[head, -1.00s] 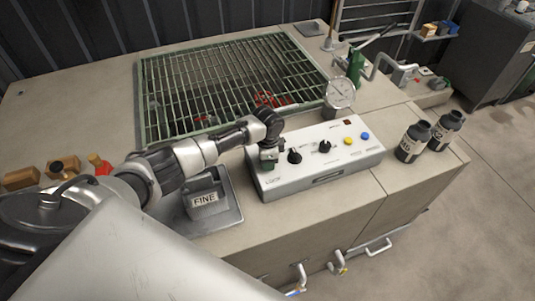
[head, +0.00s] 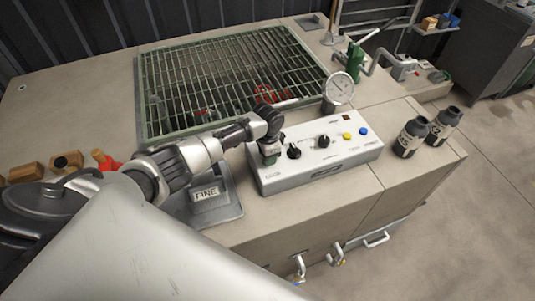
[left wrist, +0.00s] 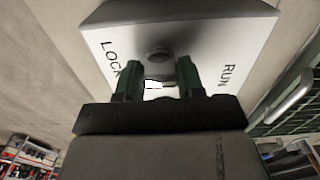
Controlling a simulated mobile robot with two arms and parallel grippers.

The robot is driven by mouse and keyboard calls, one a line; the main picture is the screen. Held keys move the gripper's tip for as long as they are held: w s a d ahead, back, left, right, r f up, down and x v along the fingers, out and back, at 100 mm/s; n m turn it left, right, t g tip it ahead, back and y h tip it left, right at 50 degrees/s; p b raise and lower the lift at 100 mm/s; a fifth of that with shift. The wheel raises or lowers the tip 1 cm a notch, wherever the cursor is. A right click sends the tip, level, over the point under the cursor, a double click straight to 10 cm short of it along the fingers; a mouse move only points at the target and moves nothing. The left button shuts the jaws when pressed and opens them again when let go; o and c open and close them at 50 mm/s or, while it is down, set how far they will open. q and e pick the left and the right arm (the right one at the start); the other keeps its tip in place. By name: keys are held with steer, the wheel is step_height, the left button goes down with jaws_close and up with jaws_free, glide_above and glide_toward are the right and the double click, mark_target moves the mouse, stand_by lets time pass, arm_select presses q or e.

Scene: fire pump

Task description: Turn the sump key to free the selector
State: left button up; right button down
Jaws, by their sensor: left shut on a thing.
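The white control box (head: 325,170) sits on the bench's front edge, with two black knobs on its sloped top, a left one (head: 294,152) and a right one (head: 323,140). My left gripper (head: 268,156) reaches down onto the box's left end. In the left wrist view its green fingers (left wrist: 158,80) are close together in front of a round lock (left wrist: 158,52), between the words LOCK and RUN on a white panel (left wrist: 205,42). The fingers are shut on the sump key, which they mostly hide; its exact angle cannot be told. My right gripper is not in view.
A pressure gauge (head: 340,88) and a green hand pump (head: 354,62) stand behind the box. Two dark bottles (head: 410,137) stand to its right. A FINE-labelled block (head: 205,193) lies to its left. A green grating (head: 230,85) covers the opening behind.

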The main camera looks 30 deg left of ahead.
arm_select(q)
steer(key=o, duration=0.9)
steer(key=shift+r, duration=0.1)
step_height(320, 180, up, 11)
steer(key=shift+f+b, duration=0.15)
steer(key=shift+b, duration=0.7)
steer(key=shift+f, duration=0.1)
